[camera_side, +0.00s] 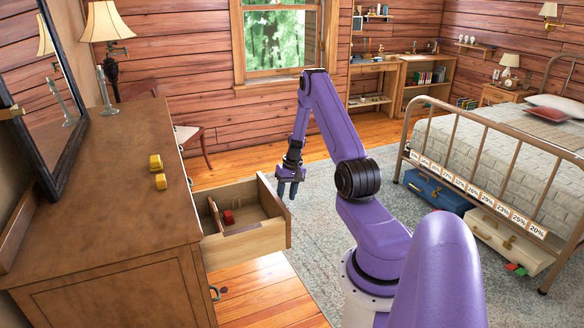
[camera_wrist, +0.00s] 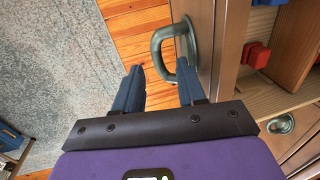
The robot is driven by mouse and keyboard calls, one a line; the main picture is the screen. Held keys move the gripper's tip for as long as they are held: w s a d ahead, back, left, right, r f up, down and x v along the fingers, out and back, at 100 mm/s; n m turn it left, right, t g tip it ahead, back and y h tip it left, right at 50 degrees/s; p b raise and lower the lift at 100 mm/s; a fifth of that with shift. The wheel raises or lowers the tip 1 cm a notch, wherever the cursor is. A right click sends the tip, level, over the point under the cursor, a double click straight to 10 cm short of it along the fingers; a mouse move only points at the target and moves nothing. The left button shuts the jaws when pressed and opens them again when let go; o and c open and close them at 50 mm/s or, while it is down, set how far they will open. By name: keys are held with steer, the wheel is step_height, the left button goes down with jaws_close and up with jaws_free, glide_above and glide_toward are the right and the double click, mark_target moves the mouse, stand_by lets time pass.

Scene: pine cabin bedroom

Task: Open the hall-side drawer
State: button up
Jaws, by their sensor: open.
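A wooden drawer (camera_side: 262,245) stands pulled out of the brown dresser (camera_side: 110,200). It has an inner divider and a red block (camera_side: 228,216); the red block also shows in the wrist view (camera_wrist: 257,55). My gripper (camera_side: 287,192) is just outside the drawer's front, pointing down. In the wrist view my gripper (camera_wrist: 160,70) is open, its two dark blue fingers apart. A grey-green loop handle (camera_wrist: 163,42) on the drawer front lies near the fingertips, its bar reaching across the gap. I cannot tell whether either finger touches it. Nothing shows which drawer is hall-side.
Another handle (camera_wrist: 281,125) shows at lower right in the wrist view. A chair (camera_side: 187,135) stands behind the drawer. The bed (camera_side: 480,150) is at right; rug (camera_side: 320,235) lies between.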

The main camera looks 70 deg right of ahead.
step_height(320, 180, up, 15)
steer(key=s+d, duration=0.2)
steer(key=shift+f, duration=0.15)
steer(key=w+a+r+n, duration=0.2)
steer(key=w+a, duration=0.1)
steer(key=a, duration=0.4)
steer(key=w+a+r+n+g, duration=0.1)
steer(key=w+a+n, duration=0.1)
steer(key=a, duration=0.5)
steer(key=w+a+r+n, duration=0.2)
steer(key=w+a, duration=0.1)
steer(key=a, duration=0.4)
steer(key=s+a+r+n, duration=0.1)
steer(key=s+a+n, duration=0.2)
steer(key=a, duration=0.5)
steer(key=s+a+r+n, duration=0.2)
steer(key=s+a+n, duration=0.1)
steer(key=a, duration=0.6)
steer(key=s+a+n, duration=0.4)
steer(key=s, duration=0.5)
steer(key=s+a+r+n+h, duration=0.1)
steer(key=s+a+n, duration=0.4)
steer(key=s, duration=0.5)
steer(key=shift+s+n, duration=0.15)
steer(key=shift+n, duration=0.15)
